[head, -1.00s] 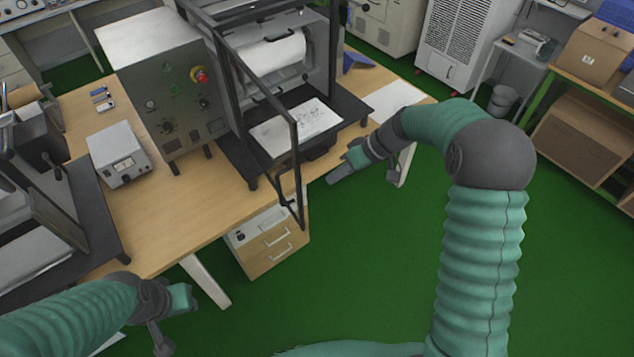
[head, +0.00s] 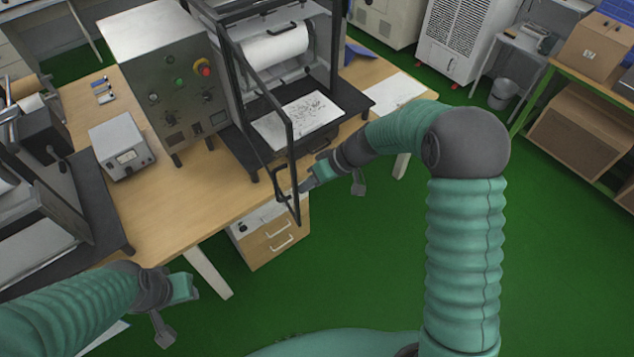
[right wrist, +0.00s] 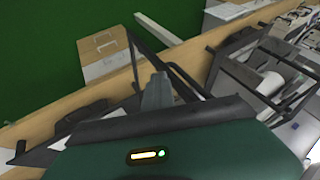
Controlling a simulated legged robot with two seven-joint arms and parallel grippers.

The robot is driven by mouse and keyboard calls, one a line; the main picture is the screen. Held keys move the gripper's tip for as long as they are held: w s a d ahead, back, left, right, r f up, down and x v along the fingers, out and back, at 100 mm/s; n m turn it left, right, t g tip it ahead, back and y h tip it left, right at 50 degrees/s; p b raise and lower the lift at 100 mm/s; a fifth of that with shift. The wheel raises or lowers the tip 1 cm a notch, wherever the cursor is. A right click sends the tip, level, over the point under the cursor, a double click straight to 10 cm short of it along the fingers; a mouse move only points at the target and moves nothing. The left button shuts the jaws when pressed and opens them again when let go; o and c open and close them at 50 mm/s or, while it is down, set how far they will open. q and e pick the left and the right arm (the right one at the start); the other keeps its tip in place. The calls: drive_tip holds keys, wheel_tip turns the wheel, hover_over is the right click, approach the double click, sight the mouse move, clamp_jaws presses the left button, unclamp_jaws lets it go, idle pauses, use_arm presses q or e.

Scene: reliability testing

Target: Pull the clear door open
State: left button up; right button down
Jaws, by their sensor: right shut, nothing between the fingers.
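The clear door (head: 291,150) has a dark frame and stands out from the front of the machine, partly open in the head view. A dark handle shows low on its outer edge. My right gripper (head: 308,184) is shut and empty, close beside the lower part of that edge. I cannot tell if it touches the frame. In the right wrist view the grey fingers (right wrist: 156,92) point up beside dark frame bars (right wrist: 178,68). My left gripper (head: 184,288) is low at the left, away from the door; its fingers are unclear.
The machine (head: 318,70) holds a white roller and a speckled sheet. A control box (head: 180,110) with a red button stands left of it, near a small meter box (head: 122,145). A drawer cabinet (head: 270,238) is below the wooden table edge. Green floor is free in front.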

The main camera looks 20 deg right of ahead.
drive_tip(key=s+a+m+b, duration=0.1)
drive_tip(key=a+b, duration=0.2)
drive_tip(key=a, duration=0.7)
drive_tip(key=shift+s+a+t, duration=0.4)
drive_tip(key=shift+d, duration=0.1)
drive_tip(key=shift+b, duration=0.3)
